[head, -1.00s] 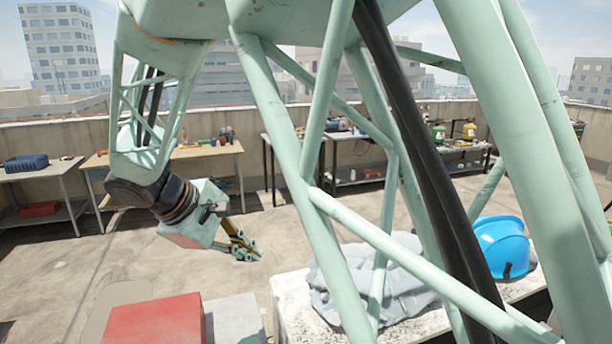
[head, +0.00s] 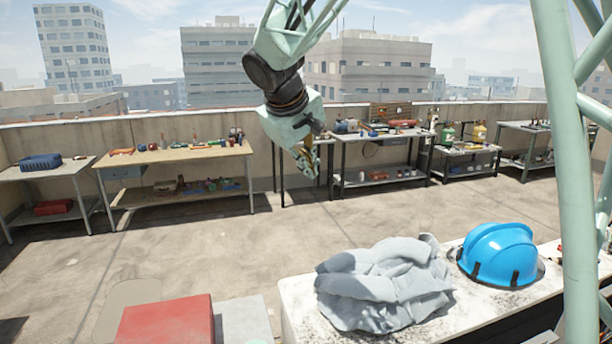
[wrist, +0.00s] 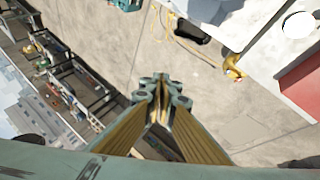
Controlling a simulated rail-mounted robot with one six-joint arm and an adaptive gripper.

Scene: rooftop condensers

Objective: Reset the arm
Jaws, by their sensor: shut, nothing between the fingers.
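My gripper (head: 306,163) hangs in the upper middle of the head view, in the air in front of the far benches. Its fingers are together and empty. In the wrist view the yellow-sided fingers (wrist: 162,88) meet at the tips, with bare concrete floor behind them. My pale green arm comes down from the top of the head view, and a green lattice link stands at the right edge.
A white-topped bench (head: 298,296) in front holds a grey cloth (head: 385,283) and a blue hard hat (head: 499,252). A red box (head: 166,322) is at lower left. A wooden-topped workbench (head: 180,153) and others line the parapet.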

